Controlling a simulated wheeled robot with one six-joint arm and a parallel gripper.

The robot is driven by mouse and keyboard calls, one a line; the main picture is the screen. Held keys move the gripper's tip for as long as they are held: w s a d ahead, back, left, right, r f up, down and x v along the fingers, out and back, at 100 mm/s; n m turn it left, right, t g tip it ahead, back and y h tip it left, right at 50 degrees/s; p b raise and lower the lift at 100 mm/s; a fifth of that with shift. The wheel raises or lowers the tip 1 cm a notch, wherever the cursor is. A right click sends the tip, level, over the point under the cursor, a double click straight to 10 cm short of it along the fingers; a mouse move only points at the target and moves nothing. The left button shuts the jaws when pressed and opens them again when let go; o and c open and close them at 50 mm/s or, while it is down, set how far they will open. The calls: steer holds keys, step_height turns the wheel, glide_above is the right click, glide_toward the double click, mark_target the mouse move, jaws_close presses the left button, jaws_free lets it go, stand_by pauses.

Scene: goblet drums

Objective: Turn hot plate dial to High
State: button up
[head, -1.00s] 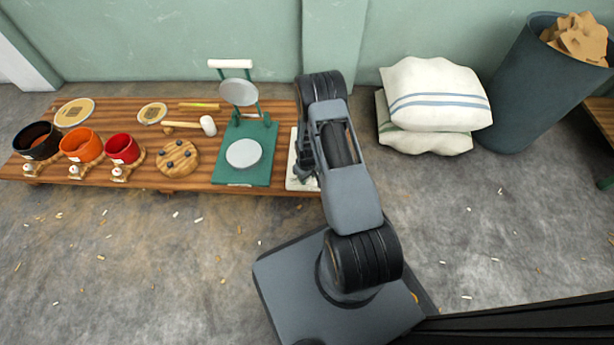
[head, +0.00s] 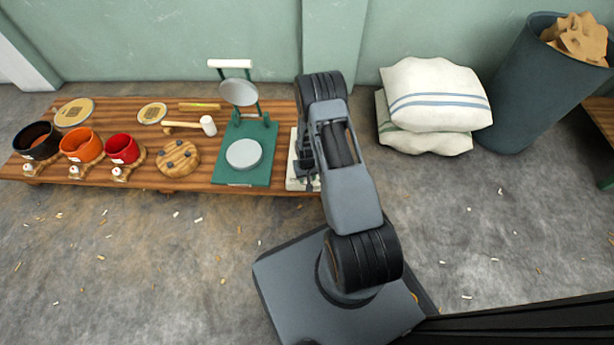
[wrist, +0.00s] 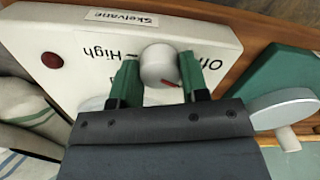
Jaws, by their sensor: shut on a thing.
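The white hot plate (wrist: 60,78) fills the upper left of the wrist view, with a "Skelvane" label, a red round spot and printed "High" and "Off" marks. Its pale round dial (wrist: 159,62) stands between the green fingertips of my gripper (wrist: 159,76). The gripper is shut on the dial, one finger on each side. The dial's red pointer line shows at its lower right, away from the "High" mark on its left. In the head view, the hot plate (head: 292,183) is mostly hidden behind my arm and gripper (head: 308,182).
A green press (head: 230,172) with round grey plates stands just left of the hot plate on the wooden bench (head: 140,186). A mallet (head: 206,125), a round wooden board (head: 178,160) and coloured pots lie further left. White sacks (head: 435,95) lie to the right.

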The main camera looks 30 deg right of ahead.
steer(key=m, duration=0.4)
steer(key=shift+m, duration=0.3)
steer(key=m, duration=0.3)
steer(key=shift+m, duration=0.4)
steer(key=m, duration=1)
steer(key=shift+m, duration=0.4)
steer(key=m, duration=0.3)
steer(key=shift+m, duration=0.3)
steer(key=m, duration=0.4)
steer(key=shift+m, duration=2.1)
